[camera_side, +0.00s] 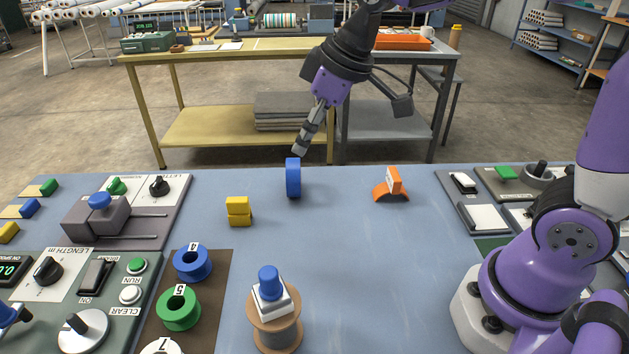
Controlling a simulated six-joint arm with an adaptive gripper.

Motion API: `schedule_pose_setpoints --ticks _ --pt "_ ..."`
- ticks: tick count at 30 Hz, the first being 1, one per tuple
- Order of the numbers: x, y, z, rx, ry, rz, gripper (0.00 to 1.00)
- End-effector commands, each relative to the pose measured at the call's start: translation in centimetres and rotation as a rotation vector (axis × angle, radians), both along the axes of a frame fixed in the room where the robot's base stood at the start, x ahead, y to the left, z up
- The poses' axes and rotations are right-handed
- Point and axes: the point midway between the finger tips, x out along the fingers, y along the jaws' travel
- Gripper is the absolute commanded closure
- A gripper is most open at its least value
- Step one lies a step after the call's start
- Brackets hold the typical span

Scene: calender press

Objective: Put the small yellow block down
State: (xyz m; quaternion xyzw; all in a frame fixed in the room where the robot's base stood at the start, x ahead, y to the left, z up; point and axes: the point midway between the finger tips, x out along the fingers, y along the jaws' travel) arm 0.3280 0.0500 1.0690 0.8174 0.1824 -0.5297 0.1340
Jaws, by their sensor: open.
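A small yellow block (238,205) rests on top of another yellow block (239,218) on the blue table, left of the middle. The two touch and look stacked. My gripper (302,148) is open and empty, pointing down just above a blue ring (293,178) that stands on its edge. My gripper is up and to the right of the yellow blocks, apart from them. The gap between the fingers is hard to see from this side.
An orange arch piece (391,190) sits to the right. A spool (277,326) carrying a white piece and a blue knob stands at the front. Control panels (60,275) and numbered rings (178,308) fill the left; another panel (481,217) is at right. The table's middle (345,260) is clear.

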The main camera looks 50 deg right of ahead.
Motion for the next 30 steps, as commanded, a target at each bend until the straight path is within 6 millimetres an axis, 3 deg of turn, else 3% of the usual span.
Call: schedule_pose_setpoints --ticks 1,6,10,15,30 --pt "-2.3 -0.9 0.8 0.003 -0.018 -0.072 0.39" --pt "-8.5 -3.4 0.8 0.021 -0.048 -0.295 0.39" --pt "-11.3 -4.5 -0.1 0.035 -0.064 -0.403 0.39" --pt "-12.6 -5.1 -0.7 0.044 -0.07 -0.456 0.39" --pt "-12.6 -5.0 -0.7 0.043 -0.069 -0.456 0.39"
